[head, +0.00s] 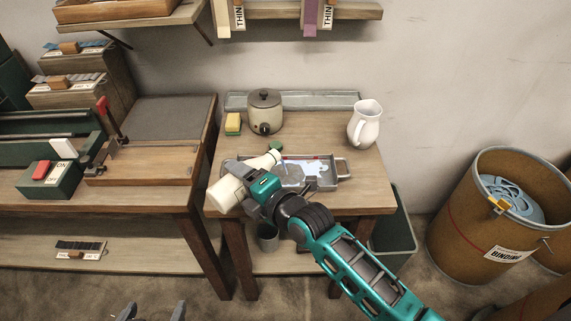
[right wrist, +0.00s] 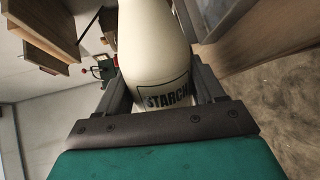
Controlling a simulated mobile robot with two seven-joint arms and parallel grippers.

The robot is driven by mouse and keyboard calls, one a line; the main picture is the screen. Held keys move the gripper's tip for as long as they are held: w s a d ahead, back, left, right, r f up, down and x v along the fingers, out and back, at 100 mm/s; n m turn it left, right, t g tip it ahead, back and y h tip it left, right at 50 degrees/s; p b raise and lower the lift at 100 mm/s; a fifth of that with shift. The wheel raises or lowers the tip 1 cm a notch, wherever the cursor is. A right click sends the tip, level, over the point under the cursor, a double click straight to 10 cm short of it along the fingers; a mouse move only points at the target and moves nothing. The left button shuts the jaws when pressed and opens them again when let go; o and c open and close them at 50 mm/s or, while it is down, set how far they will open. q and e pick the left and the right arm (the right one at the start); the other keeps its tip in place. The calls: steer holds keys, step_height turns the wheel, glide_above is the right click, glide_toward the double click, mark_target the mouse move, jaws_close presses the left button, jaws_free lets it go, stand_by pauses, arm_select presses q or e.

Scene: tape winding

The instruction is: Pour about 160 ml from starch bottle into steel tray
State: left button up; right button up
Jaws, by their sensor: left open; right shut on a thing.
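The cream starch bottle (head: 225,193) is tipped over on its side in the head view, its neck end pointing right and back to the tray. Its label reads STARCH in the right wrist view (right wrist: 165,95). My right gripper (head: 248,177) is shut around the bottle's body. The steel tray (head: 343,168) sits on the small wooden table, with pale bluish-white liquid in it. My left gripper (head: 151,312) is open and empty at the bottom edge, away from the table.
A cooker (head: 265,112), a yellow-green sponge (head: 233,123) and a white pitcher (head: 365,123) stand behind the tray. A small round green thing (head: 276,146) is near the bottle's neck. A workbench (head: 150,160) adjoins on the left. A bin (head: 395,230) and drum (head: 480,225) stand right.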

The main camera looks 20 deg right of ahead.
steer(key=shift+r, duration=0.3)
stand_by(0.6)
steer(key=shift+w+d+m, duration=0.1)
steer(key=shift+m, duration=0.6)
stand_by(1.7)
steer(key=shift+p, duration=0.3)
steer(key=f+n+b, duration=0.2)
steer(key=b, duration=0.1)
steer(key=shift+s+a+f+n+h, duration=0.1)
steer(key=shift+s+a+n+h, duration=0.1)
steer(key=shift+n+h, duration=0.1)
steer(key=shift+a+t, duration=0.1)
steer(key=shift+t, duration=0.2)
steer(key=shift+s+n, duration=0.1)
steer(key=shift+n, duration=0.3)
